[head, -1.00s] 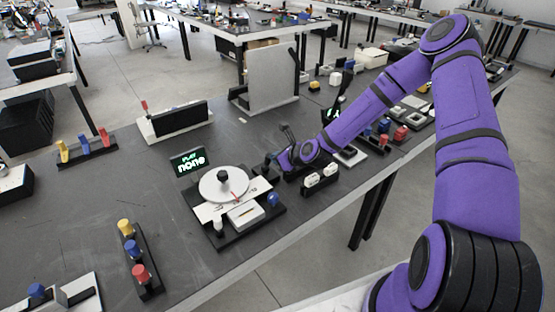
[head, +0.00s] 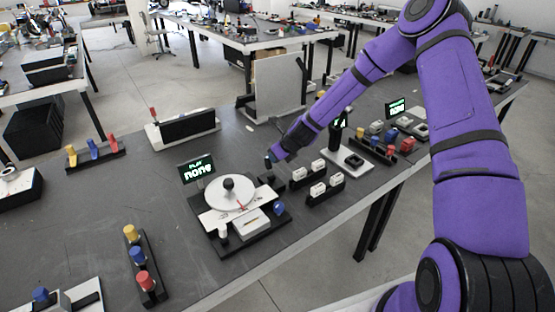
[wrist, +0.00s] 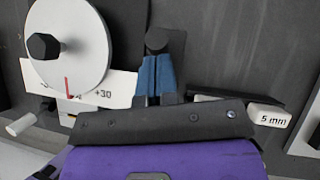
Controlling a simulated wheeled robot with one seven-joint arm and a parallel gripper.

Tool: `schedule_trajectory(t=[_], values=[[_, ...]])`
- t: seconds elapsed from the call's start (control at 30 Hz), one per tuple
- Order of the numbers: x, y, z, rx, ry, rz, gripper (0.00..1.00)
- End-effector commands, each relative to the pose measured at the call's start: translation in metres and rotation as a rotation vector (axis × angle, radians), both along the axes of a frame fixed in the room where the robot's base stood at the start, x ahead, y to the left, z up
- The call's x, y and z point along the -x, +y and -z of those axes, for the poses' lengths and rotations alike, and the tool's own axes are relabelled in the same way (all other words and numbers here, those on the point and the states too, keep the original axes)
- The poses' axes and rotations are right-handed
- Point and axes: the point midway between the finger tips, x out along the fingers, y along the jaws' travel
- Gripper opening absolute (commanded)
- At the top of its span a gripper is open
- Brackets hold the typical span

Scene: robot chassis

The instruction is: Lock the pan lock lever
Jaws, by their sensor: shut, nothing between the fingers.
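The pan unit has a round white dial (head: 232,190) with a black centre knob. In the wrist view the dial (wrist: 85,60) is at the left, with a red pointer near a "+30" mark. A black upright part with a rounded top (wrist: 157,39) stands on a dark base just right of the dial; I cannot tell whether it is the lock lever. My gripper (wrist: 155,60) is shut and empty, its blue fingers in front of that part; contact is unclear. In the head view my gripper (head: 269,160) is behind and right of the dial.
A display reading "none" (head: 197,169) stands behind the dial. A blue knob (head: 279,209) is at the unit's front right. White blocks (head: 318,189) in dark holders sit to the right, one marked "5 mm" in the wrist view (wrist: 272,116).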

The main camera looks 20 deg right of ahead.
Motion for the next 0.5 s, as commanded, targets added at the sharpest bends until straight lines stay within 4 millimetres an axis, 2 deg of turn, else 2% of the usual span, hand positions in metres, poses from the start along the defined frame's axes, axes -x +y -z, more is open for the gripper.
schedule_trajectory(t=[0.5], values=[[-0.0122,0.0035,-0.0001,0.001,-0.002,0.000,0.00]])
